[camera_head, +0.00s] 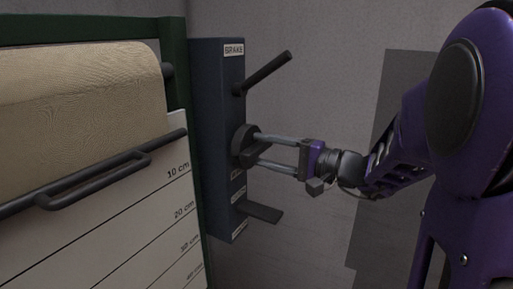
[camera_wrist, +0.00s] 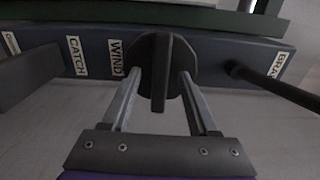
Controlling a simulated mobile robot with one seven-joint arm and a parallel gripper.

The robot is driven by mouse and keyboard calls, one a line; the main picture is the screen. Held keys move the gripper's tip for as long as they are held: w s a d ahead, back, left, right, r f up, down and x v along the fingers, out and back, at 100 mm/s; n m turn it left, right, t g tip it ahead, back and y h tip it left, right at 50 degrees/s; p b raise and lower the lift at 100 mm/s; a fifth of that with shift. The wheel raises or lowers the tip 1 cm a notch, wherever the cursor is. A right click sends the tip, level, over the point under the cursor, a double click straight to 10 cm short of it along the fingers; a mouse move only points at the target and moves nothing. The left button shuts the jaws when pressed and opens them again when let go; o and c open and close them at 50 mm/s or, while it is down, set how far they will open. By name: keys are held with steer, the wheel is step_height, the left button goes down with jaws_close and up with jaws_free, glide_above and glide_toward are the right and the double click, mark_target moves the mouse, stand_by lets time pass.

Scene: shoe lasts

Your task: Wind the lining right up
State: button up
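The tan lining (camera_head: 80,88) hangs over a roll at the left of the head view. A dark bar with a handle (camera_head: 95,180) runs along its lower edge, just above the 10 cm line. A dark round knob (camera_head: 241,147) sits on the blue-grey control panel (camera_head: 217,110); in the wrist view the knob (camera_wrist: 160,88) has a raised ridge and stands beside the label WIND. My gripper (camera_head: 257,151) is open, its fingers pointing at the knob. In the wrist view one finger lies on each side of the ridge, with a gap to it on both sides.
A brake lever (camera_head: 265,72) sticks out above the knob, tilted up to the right. A flat catch lever (camera_head: 260,211) sticks out below it. The board (camera_head: 150,220) under the lining carries centimetre lines. The grey wall right of the panel is bare.

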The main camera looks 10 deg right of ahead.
steer(key=b+v, duration=0.3)
steer(key=v, duration=0.7)
stand_by(0.3)
